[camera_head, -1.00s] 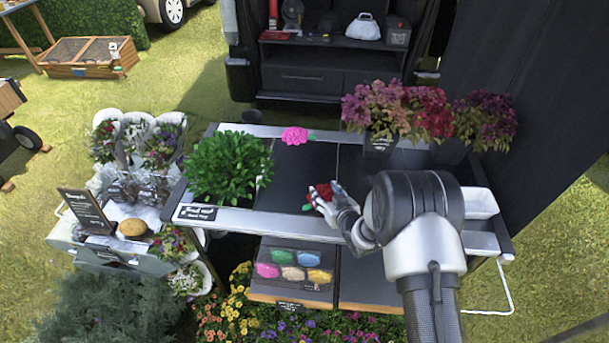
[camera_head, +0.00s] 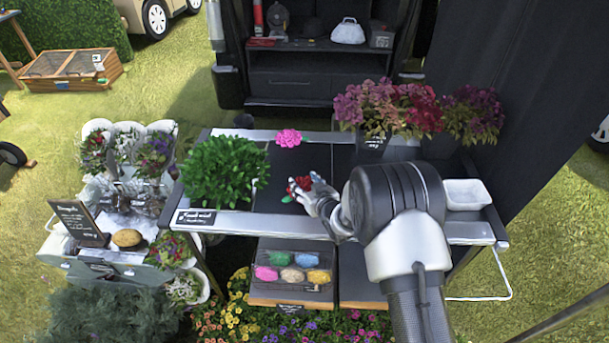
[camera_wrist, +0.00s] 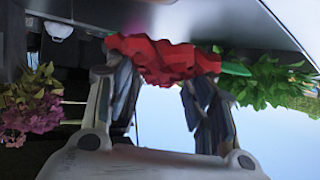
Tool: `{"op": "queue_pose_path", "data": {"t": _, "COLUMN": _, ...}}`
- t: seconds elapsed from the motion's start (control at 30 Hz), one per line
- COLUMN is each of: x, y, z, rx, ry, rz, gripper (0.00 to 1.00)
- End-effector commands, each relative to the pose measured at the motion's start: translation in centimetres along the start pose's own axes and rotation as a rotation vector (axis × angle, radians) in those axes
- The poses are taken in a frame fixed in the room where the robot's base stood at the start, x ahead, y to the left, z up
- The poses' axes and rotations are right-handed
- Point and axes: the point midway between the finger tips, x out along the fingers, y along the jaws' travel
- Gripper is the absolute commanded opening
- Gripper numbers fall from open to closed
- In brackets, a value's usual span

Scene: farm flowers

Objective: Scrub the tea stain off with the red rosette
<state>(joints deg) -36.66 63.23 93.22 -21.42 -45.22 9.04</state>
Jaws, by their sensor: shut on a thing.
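The red rosette (camera_head: 298,186), with a green leaf at its edge, is at the fingertips of my gripper (camera_head: 314,187) over the dark top of the cart. In the wrist view the rosette (camera_wrist: 165,60) spans both fingertips of my gripper (camera_wrist: 160,78), and its green leaf sticks out to the right. The gripper is shut on the rosette. I cannot tell whether the rosette touches the cart top. A tea stain cannot be made out in either view; the arm and gripper hide part of the surface.
A leafy green plant (camera_head: 224,170) stands left on the cart, and a pink flower (camera_head: 288,138) lies at the back edge. Purple and red potted flowers (camera_head: 390,108) stand back right. A white tray (camera_head: 466,194) sits at the right end. The dark top (camera_head: 310,157) behind the gripper is clear.

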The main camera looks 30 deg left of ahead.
Motion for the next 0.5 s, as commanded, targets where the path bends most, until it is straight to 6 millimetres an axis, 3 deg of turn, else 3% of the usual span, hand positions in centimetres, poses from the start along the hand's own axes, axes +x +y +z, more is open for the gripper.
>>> {"op": "queue_pose_path", "data": {"t": 0.5, "x": -0.7, "y": 0.3, "z": -4.3, "rx": 0.003, "ry": 0.001, "rz": 0.01, "gripper": 0.33}}
